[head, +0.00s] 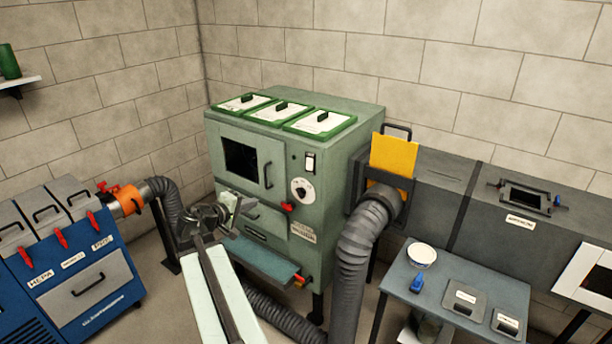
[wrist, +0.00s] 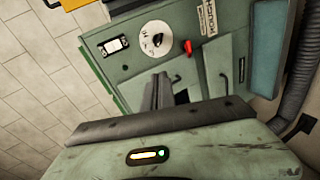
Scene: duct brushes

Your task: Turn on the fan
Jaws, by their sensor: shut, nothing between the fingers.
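The green cabinet machine (head: 222,180) stands in the corner. Its front has a black-and-white rocker switch (head: 310,162), a round white dial (head: 302,190) with a dark knob, and a red lever (head: 287,207). In the wrist view the switch (wrist: 114,46), dial (wrist: 157,38) and red lever (wrist: 188,47) show tilted on the green panel. No part is clearly labelled as the fan, and I cannot read the switch's position. My gripper (head: 236,203) is shut and empty in front of the cabinet's lower front; its dark fingers (wrist: 160,90) point at the panel, apart from the switch.
A blue unit (head: 70,300) with red latches stands left, joined by a grey hose. A thick hose (head: 358,250) rises to a dark duct with a yellow plate (head: 394,156). A grey table (head: 400,280) at right holds a bowl and a blue item. A teal shelf (head: 262,258) juts from the cabinet.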

